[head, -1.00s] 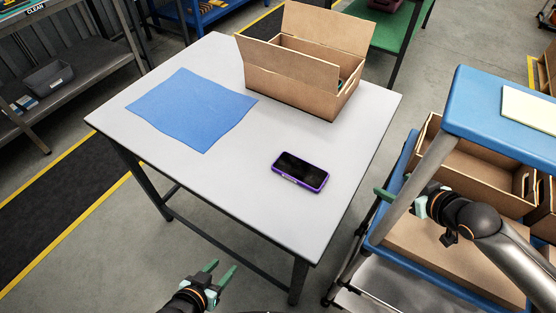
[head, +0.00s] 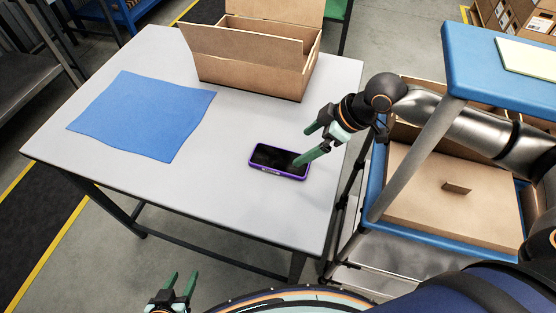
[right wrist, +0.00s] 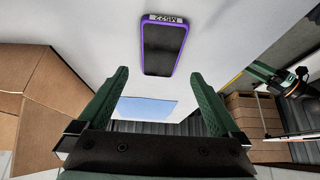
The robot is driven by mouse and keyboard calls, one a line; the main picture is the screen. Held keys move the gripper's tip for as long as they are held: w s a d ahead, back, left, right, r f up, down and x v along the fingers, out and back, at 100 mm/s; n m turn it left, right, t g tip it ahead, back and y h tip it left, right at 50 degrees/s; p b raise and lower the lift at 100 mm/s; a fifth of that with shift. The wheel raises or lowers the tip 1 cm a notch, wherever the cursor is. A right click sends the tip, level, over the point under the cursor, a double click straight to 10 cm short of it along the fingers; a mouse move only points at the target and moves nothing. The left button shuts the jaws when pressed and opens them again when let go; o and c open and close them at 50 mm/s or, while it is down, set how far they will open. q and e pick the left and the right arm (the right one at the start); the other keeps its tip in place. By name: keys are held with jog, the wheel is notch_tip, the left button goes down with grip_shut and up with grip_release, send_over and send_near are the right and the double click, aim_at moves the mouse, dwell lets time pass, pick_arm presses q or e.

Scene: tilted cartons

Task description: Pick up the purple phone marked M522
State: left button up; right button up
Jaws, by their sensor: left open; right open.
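A phone with a purple case (head: 279,161) and dark screen lies flat on the white table near its right edge. In the right wrist view the phone (right wrist: 163,50) shows a label reading M522 at one end. My right gripper (head: 306,146) is open and empty, above the table by the phone's right end. One of its fingers covers a little of the phone in the head view. In the right wrist view the phone appears beyond the two green fingertips (right wrist: 158,80), roughly between them. My left gripper (head: 182,284) is open and empty, low in front of the table.
The white table (head: 225,125) also holds a blue cloth (head: 143,113) at left and an open cardboard box (head: 250,72) at the back. A blue-shelved cart (head: 455,70) with cardboard stands at right, beside my right arm. The tabletop around the phone is clear.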

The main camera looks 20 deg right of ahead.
aim_at(281, 160)
jog(key=x, duration=0.8)
jog(key=shift+w+a+f, duration=0.1)
jog(key=shift+a+f, duration=0.15)
jog(key=shift+f, duration=0.05)
jog(key=shift+r, duration=0.1)
jog(key=c, duration=1.3)
